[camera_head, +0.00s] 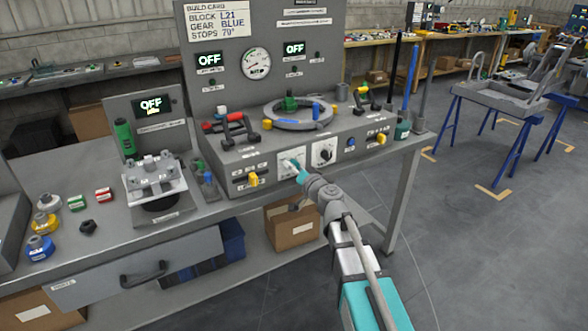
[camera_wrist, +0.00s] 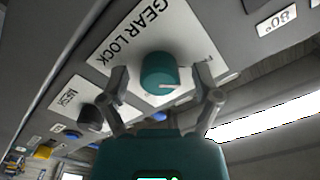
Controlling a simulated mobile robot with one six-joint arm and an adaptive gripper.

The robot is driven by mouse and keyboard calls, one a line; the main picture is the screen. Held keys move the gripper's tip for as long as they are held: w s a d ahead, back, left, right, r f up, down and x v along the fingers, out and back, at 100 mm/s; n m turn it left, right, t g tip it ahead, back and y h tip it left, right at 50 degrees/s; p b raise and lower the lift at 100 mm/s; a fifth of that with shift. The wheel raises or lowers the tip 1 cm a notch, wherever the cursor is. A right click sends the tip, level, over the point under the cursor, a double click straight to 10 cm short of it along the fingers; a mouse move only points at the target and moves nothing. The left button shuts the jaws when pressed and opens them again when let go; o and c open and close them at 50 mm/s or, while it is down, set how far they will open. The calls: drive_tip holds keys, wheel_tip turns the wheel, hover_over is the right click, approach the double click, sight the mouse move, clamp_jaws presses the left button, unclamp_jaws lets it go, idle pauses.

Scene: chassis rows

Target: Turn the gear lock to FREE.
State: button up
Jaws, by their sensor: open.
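The gear lock is a round teal knob (camera_wrist: 158,74) on a white plate (camera_wrist: 125,52) lettered GEAR LOCK, seen upside down in the wrist view. A white pointer line on the knob points to the right there. Small lettering on the plate's right is too small to read. In the head view the plate (camera_head: 285,158) is on the sloped front of the bench console. My gripper (camera_wrist: 162,82) is open, one finger on each side of the knob; I cannot tell whether either finger touches it. It also shows in the head view (camera_head: 301,174), close in front of the plate.
A black dial (camera_head: 323,152) on its own white plate sits just right of the gear lock. Yellow switches (camera_head: 253,179) and (camera_head: 381,138) lie on either side along the panel. A grey ring (camera_head: 298,115) with coloured parts stands above.

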drive_tip(key=v, duration=1.2)
idle(0.3)
idle(0.3)
